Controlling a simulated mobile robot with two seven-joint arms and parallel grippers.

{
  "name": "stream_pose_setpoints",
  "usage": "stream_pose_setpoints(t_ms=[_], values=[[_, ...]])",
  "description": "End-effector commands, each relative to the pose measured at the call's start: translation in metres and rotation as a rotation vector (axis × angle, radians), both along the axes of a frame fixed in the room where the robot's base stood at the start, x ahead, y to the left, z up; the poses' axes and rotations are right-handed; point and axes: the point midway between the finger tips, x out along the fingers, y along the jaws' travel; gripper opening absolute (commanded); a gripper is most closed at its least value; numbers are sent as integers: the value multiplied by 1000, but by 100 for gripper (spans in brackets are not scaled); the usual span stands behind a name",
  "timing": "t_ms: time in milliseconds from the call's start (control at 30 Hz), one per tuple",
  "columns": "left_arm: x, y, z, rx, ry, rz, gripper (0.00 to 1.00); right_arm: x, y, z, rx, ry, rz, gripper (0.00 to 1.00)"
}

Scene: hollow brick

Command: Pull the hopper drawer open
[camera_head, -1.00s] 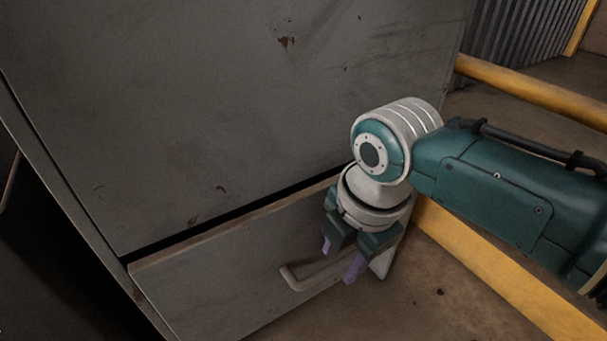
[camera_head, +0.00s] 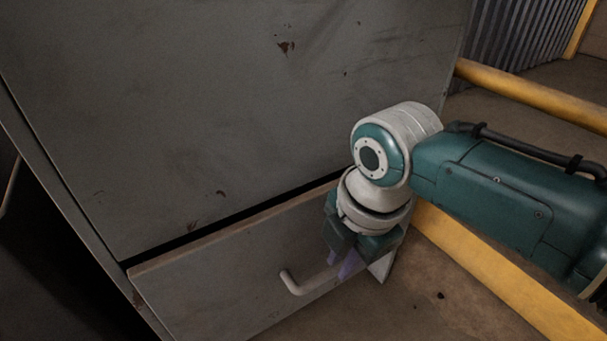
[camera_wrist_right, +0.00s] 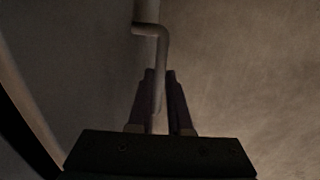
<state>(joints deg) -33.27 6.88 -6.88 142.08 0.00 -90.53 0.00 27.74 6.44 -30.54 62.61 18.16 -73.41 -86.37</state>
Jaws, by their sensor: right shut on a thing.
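The hopper drawer (camera_head: 225,265) is the lower grey front of a tall metal cabinet. A dark gap runs along its top edge, and its top rim stands a little out from the panel above. Its pale bar handle (camera_head: 292,284) sits on the front, toward the right. My right gripper (camera_head: 342,266) reaches down from above and is shut on the right part of the handle. The right wrist view shows the handle (camera_wrist_right: 150,30) running down between the two close fingers (camera_wrist_right: 159,100). The fingers hide part of the handle. My left gripper is not in view.
The grey cabinet panel (camera_head: 230,110) rises above the drawer, with small rust marks. A yellow beam (camera_head: 490,275) lies on the floor at right, and a yellow rail (camera_head: 530,93) runs behind my right arm. Bare brown floor (camera_head: 400,305) shows in front of the drawer.

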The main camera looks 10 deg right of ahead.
Motion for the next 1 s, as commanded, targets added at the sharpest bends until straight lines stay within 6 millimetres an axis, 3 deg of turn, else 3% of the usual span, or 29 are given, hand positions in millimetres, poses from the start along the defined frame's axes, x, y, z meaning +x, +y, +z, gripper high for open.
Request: stream_pose_setpoints(t_ms=[833,1000], values=[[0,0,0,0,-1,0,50,-1,0,-1,-2,2,0,0],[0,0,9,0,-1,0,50,-7,-3,2,-2,4,-1,0]])
